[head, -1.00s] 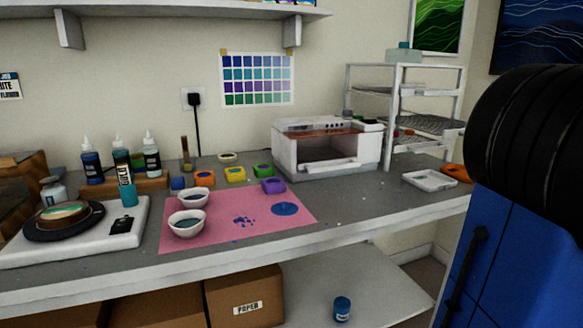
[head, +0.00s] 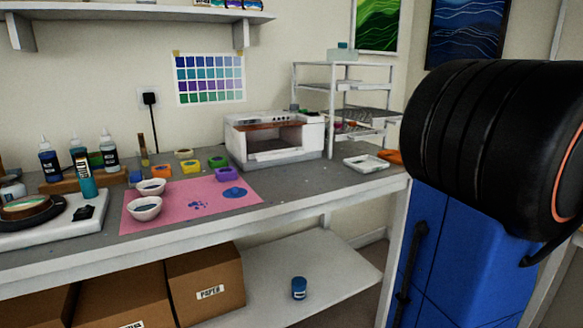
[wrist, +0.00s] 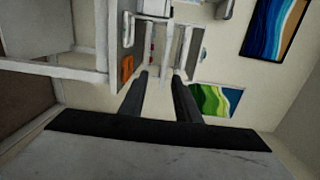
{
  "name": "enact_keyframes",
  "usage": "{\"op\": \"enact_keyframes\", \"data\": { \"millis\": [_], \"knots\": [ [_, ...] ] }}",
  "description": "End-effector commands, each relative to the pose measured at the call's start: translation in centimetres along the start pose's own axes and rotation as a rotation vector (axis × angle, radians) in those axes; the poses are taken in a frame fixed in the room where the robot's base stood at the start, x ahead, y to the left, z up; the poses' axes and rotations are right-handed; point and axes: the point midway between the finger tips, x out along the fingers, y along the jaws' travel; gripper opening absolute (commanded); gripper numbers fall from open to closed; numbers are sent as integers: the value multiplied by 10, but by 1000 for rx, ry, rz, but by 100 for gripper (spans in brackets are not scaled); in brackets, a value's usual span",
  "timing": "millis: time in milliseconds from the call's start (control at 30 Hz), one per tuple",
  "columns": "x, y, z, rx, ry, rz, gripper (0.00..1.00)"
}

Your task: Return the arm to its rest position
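My gripper (wrist: 160,73) shows in the wrist view as two dark fingers set apart, with nothing between them. Beyond the fingers are the room's wall and the drying rack, seen at a turned angle.
A workbench (head: 290,190) holds a pink mat (head: 185,222), a white oven-like box (head: 240,142) and a rack (head: 328,90). A small jar (head: 299,288) sits on the lower shelf.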

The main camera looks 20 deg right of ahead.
Motion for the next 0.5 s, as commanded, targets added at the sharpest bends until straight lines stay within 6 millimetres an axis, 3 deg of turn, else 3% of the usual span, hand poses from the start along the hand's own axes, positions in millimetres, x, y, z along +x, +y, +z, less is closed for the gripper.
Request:
{"op": "enact_keyframes", "data": {
  "millis": [267,500],
  "knots": [
    [36,16,29,10,-66,78,30],
    [80,42,77,11,-159,198,30]
  ]
}}
